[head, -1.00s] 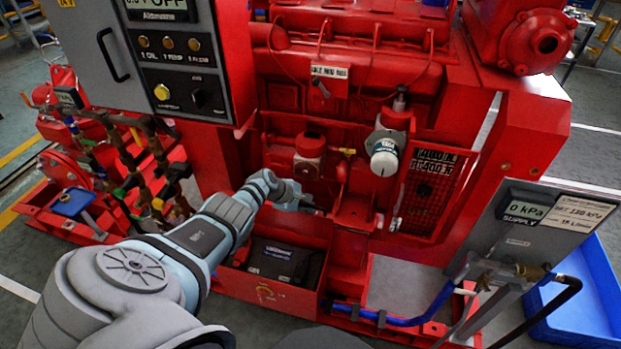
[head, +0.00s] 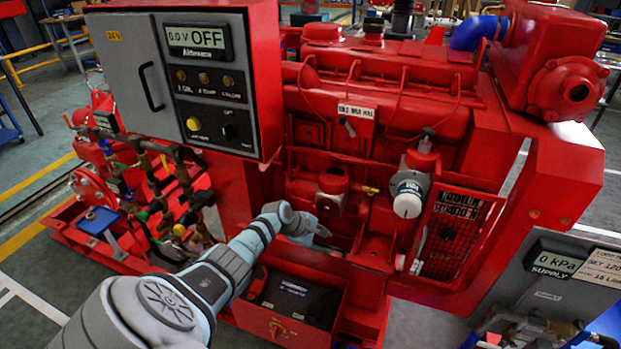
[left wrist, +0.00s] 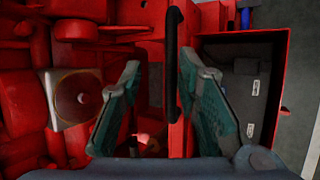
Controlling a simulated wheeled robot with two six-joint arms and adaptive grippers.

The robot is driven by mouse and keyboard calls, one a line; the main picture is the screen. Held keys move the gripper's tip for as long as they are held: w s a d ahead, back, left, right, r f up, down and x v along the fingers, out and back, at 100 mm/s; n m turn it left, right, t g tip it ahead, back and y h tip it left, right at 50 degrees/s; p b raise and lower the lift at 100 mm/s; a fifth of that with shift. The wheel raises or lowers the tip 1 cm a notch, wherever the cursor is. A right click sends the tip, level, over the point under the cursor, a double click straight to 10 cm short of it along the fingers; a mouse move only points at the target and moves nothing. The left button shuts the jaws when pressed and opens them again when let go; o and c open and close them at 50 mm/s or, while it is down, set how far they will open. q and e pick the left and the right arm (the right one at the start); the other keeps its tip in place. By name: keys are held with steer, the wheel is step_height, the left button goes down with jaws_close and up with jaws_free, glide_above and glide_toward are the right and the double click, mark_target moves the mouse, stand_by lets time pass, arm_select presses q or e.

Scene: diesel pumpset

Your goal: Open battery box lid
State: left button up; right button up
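The red battery box (head: 275,327) stands low at the front of the red pumpset, with the dark battery (head: 290,297) showing inside. Its red lid (head: 318,263) appears raised, standing upright at the back of the box. My left gripper (head: 316,231) is just above and behind the box. The battery (left wrist: 240,85) shows in the uncovered box to the right there. My right gripper is not in view.
A grey control cabinet (head: 180,75) overhangs at the upper left. A white-capped filter (head: 408,198) and a mesh guard (head: 447,235) are right of the gripper. Pipes and valves (head: 165,185) stand at the left. A grey supply panel (head: 550,280) is at the lower right.

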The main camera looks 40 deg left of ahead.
arm_select(q)
steer(key=v, duration=0.9)
steer(key=shift+r, duration=0.15)
steer(key=shift+s, duration=0.1)
